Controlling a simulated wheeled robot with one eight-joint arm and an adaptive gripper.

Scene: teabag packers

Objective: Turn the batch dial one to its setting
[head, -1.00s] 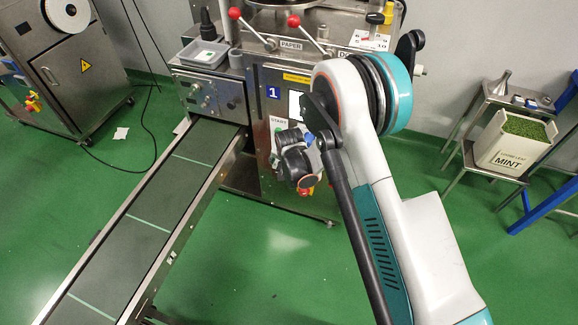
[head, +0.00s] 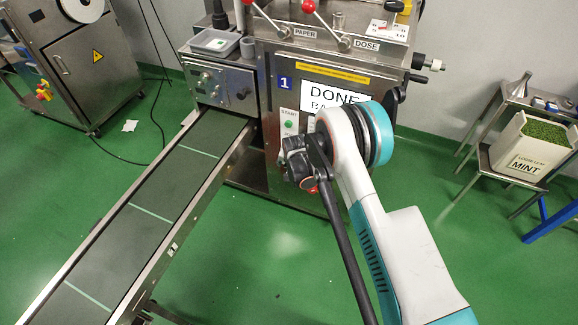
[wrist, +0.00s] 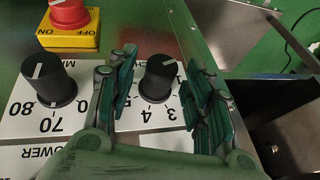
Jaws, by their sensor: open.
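In the wrist view, upside down, a black dial with a white pointer line (wrist: 158,79) stands on a white plate with the numbers 3, 4 and 5 near it. Its name label is mostly hidden; I take it for the batch dial. My gripper (wrist: 163,68) is open, with green fingers on either side of this dial and a gap to the right finger. I cannot tell if the left finger touches it. Machine 1 (head: 285,83) stands ahead in the head view, where my arm hides the dial.
A second black dial (wrist: 49,80), marked 70 and 80, stands left of the fingers. A red stop knob on a yellow box (wrist: 70,22) is close above it. The head view shows a conveyor (head: 150,212), a DONE screen (head: 334,94) and a MINT bin (head: 527,150).

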